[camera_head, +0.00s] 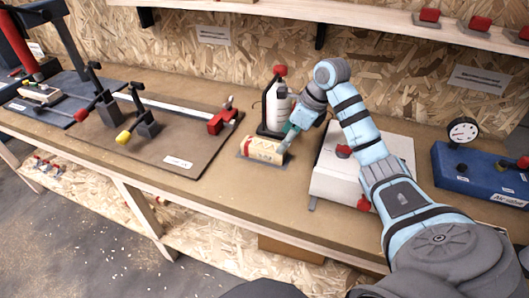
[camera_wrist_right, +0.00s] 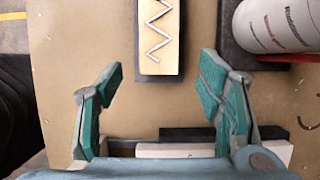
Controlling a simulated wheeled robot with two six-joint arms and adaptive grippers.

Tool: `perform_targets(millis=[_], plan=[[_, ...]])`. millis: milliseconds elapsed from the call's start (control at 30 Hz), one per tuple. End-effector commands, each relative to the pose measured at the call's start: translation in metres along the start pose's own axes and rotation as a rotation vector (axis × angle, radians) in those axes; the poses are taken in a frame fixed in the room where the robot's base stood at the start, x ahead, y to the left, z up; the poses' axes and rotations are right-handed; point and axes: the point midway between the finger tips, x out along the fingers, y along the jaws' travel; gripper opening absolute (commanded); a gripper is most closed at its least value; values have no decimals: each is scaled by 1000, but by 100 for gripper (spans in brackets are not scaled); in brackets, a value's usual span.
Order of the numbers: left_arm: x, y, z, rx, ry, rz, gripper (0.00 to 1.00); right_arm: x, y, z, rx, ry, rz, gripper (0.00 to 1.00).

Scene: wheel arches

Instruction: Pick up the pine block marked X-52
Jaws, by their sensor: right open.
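A pale pine block (camera_head: 264,149) with a red mark at its left end lies on a small dark plate on the workbench in the head view. Its marking is too small to read. In the right wrist view the block (camera_wrist_right: 151,62) lies ahead, with a silver zigzag on its top, on a dark plate (camera_wrist_right: 176,72). My right gripper (camera_head: 289,138) is at the block's right end in the head view. In the right wrist view its teal fingers (camera_wrist_right: 161,72) are spread wide with nothing between them, and the block's near end is just beyond the fingertips. My left gripper is out of view.
A white bottle (camera_head: 277,106) with a red top stands close behind the block; it also shows in the right wrist view (camera_wrist_right: 270,28). A pale box (camera_head: 335,177) stands right of the gripper. A brown board (camera_head: 180,140) with clamps lies left. Bare bench (camera_head: 225,187) is in front.

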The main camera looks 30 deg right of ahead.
Motion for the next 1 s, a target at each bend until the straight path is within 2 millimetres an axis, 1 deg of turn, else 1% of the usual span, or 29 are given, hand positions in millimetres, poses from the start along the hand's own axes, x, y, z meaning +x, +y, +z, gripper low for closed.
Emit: perform_targets(millis=[100, 200, 300, 433, 467, 700, 800, 1000], plan=[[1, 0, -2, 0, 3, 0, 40, 24, 4, -1, 1, 0, 4, 61], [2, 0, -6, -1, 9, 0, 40, 41, 3, -2, 1, -1, 3, 61], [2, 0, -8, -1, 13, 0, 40, 47, 3, -2, 2, 0, 1, 61], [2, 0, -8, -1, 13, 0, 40, 46, 3, -2, 1, 0, 0, 61], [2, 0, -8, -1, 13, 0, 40, 46, 3, -2, 1, 0, 0, 59], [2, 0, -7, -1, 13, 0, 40, 46, 3, -2, 1, -1, 0, 21], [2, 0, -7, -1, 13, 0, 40, 46, 3, -2, 1, -1, 1, 6], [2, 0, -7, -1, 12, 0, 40, 46, 3, -2, 1, -1, 0, 6]])
